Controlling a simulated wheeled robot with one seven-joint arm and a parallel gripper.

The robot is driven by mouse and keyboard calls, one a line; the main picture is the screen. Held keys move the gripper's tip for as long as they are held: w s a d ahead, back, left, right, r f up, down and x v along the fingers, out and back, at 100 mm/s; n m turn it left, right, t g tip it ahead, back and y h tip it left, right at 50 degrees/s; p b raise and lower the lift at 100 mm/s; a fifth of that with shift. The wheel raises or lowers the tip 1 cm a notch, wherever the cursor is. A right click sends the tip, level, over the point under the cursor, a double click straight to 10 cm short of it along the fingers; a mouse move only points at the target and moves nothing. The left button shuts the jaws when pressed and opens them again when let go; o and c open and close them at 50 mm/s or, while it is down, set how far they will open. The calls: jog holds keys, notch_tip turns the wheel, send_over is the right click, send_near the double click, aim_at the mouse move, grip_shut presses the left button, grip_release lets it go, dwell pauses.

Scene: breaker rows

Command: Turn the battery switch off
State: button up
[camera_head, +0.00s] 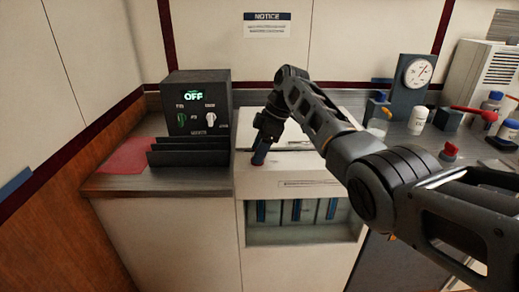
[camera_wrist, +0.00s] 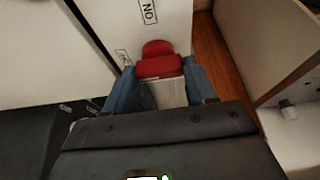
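The red battery switch handle (camera_wrist: 160,66) shows in the wrist view on a pale panel, with a rounded red part behind it. In the head view my gripper (camera_head: 259,158) points down at the front edge of the white cabinet (camera_head: 290,165), and hides most of the switch.
A black box with a green OFF display (camera_head: 193,96) and two knobs stands left on the counter. Below my gripper, an open bay (camera_head: 305,235) holds several blue-marked units. A gauge (camera_head: 417,71), a white cup (camera_head: 417,119) and red-handled items (camera_head: 449,150) stand right.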

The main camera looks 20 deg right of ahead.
jog(key=o, duration=0.5)
jog(key=shift+c, duration=0.2)
jog(key=w+v, duration=0.1)
jog(key=v, duration=0.6)
jog(key=shift+s+r+b, duration=0.35)
jog(key=shift+s+r, duration=0.1)
jog(key=shift+s, duration=0.05)
jog(key=shift+d, duration=0.15)
